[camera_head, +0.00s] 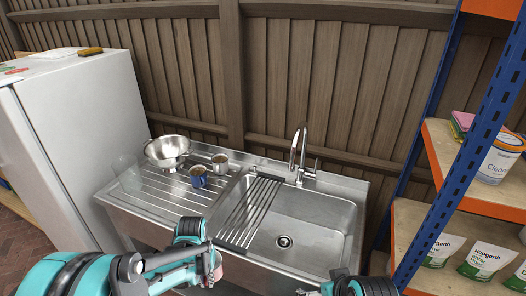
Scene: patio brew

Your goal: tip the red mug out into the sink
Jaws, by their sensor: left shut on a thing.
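My left gripper (208,262) is in front of the counter's near edge, left of the sink basin. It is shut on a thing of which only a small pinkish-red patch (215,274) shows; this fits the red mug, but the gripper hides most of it. The steel sink (325,235) has an open basin with a dark round drain, and a rack of bars (250,212) lies across its left part.
A blue mug (198,176), a grey mug (220,163), a steel colander (167,151) and a clear container (127,173) stand on the drainboard. The tap (301,155) rises behind the basin. A blue-post shelf (433,215) stands right, a white fridge (75,130) left.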

